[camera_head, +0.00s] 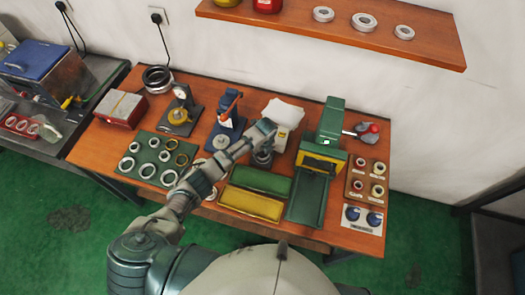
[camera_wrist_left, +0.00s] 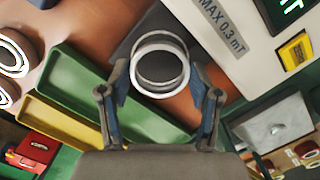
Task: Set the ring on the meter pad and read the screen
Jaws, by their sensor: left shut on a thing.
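A pale metal ring (camera_wrist_left: 160,91) lies flat over the dark grey meter pad (camera_wrist_left: 133,40) in the left wrist view; I cannot tell if it touches the pad. My left gripper (camera_wrist_left: 158,80) has its two fingers on either side of the ring and is shut on it. In the head view the left gripper (camera_head: 263,153) is at the front of the white meter (camera_head: 286,113) and hides most of the ring. The meter's dark screen (camera_wrist_left: 292,12) shows green characters, cut off by the frame edge. My right gripper is in neither view.
A green tray (camera_head: 260,180) and a yellow tray (camera_head: 250,205) lie in front of the meter. A green machine (camera_head: 325,140) stands to its right and a blue stand (camera_head: 226,130) to its left. A dark green board (camera_head: 139,178) holds several rings further left.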

